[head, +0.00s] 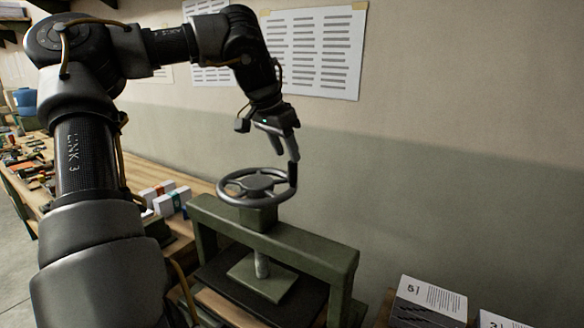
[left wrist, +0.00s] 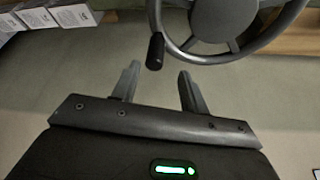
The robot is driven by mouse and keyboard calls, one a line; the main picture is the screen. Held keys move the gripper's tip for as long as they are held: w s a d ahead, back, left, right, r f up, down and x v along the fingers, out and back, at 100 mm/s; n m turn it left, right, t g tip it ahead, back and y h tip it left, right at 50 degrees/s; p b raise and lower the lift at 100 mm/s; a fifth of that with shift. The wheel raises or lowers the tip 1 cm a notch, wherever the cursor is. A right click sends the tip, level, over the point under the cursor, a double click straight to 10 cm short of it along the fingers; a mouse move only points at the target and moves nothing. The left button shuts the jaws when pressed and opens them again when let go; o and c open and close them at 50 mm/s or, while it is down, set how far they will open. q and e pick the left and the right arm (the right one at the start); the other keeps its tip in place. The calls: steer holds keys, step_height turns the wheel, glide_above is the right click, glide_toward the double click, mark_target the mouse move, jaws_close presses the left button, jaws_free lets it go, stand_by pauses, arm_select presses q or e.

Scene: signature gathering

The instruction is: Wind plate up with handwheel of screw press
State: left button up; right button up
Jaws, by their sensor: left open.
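The green screw press (head: 335,260) stands on a wooden surface, with its grey spoked handwheel (head: 245,197) on top. The handwheel also shows at the top of the left wrist view (left wrist: 222,20). Its dark upright handle (head: 293,176) is at the rim's right side, and also shows in the left wrist view (left wrist: 155,51). The green plate (head: 258,285) is at the foot of the screw, over a dark slab; whether they touch is unclear. My left gripper (head: 293,155) is open by the handle's top, the handle in line with the finger gap. My right gripper is out of view.
White boxes (head: 170,202) stand on the bench left of the press. Paper stacks (head: 430,298) lie at the lower right. The wall with printed sheets (head: 315,50) is behind my arm. Small items clutter the far left bench.

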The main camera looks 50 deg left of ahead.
arm_select(q)
steer(key=v, duration=0.5)
steer(key=shift+w+d+f, duration=0.1)
steer(key=shift+w, duration=0.05)
stand_by(0.4)
